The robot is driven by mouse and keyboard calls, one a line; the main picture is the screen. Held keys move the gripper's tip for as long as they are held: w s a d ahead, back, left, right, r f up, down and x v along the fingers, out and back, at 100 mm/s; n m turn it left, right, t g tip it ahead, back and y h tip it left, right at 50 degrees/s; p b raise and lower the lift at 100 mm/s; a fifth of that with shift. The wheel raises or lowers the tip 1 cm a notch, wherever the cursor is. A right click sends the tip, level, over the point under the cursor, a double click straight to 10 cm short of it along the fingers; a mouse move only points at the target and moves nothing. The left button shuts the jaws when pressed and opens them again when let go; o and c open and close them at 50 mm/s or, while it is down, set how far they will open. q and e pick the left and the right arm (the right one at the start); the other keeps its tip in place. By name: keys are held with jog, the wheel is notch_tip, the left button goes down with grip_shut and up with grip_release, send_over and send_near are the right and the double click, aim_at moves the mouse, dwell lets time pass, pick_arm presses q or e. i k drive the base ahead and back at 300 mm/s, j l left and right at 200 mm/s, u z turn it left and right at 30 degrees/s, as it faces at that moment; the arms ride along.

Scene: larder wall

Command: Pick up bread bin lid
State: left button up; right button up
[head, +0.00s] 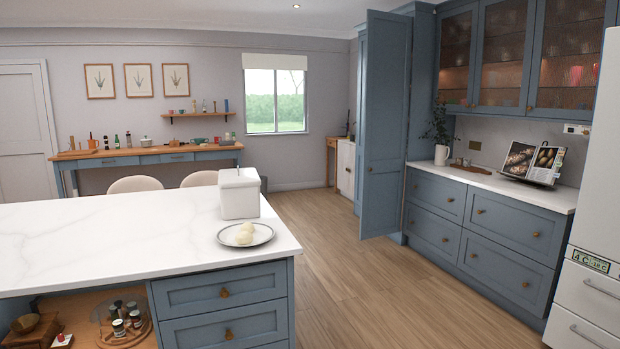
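A white bread bin (239,199) stands upright near the right end of the white island top. Its white lid (238,176) sits on top of it, with a small dark mark at the centre of the lid. Neither of my grippers shows in the head view.
A plate (261,236) with pale round pieces (244,233) is on the island (110,235) just in front of the bin. Two chairs (135,184) stand behind the island. A tall blue door (385,125) stands open. The wooden floor (345,255) right of the island is clear.

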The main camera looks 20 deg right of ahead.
aim_at(246, 176)
jog(key=z, duration=0.2)
jog(key=i+l+z, duration=0.6)
jog(key=i, duration=0.25)
jog(key=i+l+z, duration=0.1)
jog(key=i+z, duration=0.15)
jog(key=i, duration=0.2)
jog(key=i+z, duration=0.3)
jog(key=i, duration=0.2)
jog(key=i+u, duration=0.15)
jog(key=i, duration=0.45)
jog(key=i+l+u, duration=0.15)
jog(key=i, duration=0.45)
jog(key=i+l+u, duration=0.1)
jog(key=i+l, duration=0.15)
jog(key=i, duration=0.35)
